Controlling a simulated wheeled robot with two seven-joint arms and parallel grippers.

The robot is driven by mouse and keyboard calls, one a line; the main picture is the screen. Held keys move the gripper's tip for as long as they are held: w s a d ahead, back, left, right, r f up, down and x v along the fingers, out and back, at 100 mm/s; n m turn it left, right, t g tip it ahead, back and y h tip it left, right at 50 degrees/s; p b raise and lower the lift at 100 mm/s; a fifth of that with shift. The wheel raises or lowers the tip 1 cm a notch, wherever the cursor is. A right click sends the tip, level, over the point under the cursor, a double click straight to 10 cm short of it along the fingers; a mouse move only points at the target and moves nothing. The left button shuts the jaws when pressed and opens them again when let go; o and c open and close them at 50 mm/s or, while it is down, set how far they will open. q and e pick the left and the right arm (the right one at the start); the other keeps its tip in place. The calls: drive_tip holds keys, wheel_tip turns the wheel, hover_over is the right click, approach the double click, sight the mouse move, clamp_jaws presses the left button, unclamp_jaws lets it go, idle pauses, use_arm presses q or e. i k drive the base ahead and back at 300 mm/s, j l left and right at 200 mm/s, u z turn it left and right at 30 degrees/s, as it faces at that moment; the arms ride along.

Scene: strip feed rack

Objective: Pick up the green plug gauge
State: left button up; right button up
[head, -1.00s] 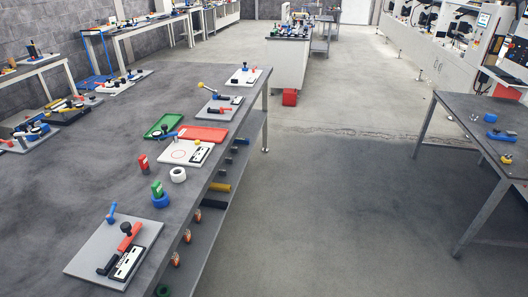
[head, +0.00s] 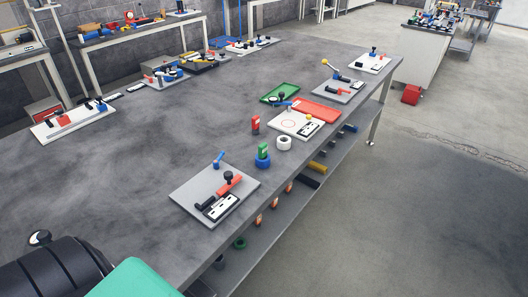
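The green plug gauge (head: 263,149) is a small green block-like piece with a pale mark. It stands upright in or on a blue ring (head: 263,162) near the table's right edge; its lower end is hidden. A similar red piece (head: 255,124) stands behind it, and a white ring (head: 284,143) lies to its right. Neither of my grippers is in view.
The grey table (head: 130,180) has a wide bare area left of the gauge. A grey plate with a red-handled clamp (head: 215,193) lies in front; a white plate (head: 297,124), a red tray (head: 317,110) and a green tray (head: 280,93) lie behind. A shelf runs below.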

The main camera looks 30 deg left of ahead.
sight(262, 148)
drive_tip(key=i+l+u, duration=0.15)
drive_tip(key=i+u, duration=0.2)
drive_tip(key=i+l+u, duration=0.25)
drive_tip(key=u, duration=0.15)
drive_tip(key=i+l+u, duration=0.35)
drive_tip(key=k+j, duration=0.05)
drive_tip(key=k, duration=0.05)
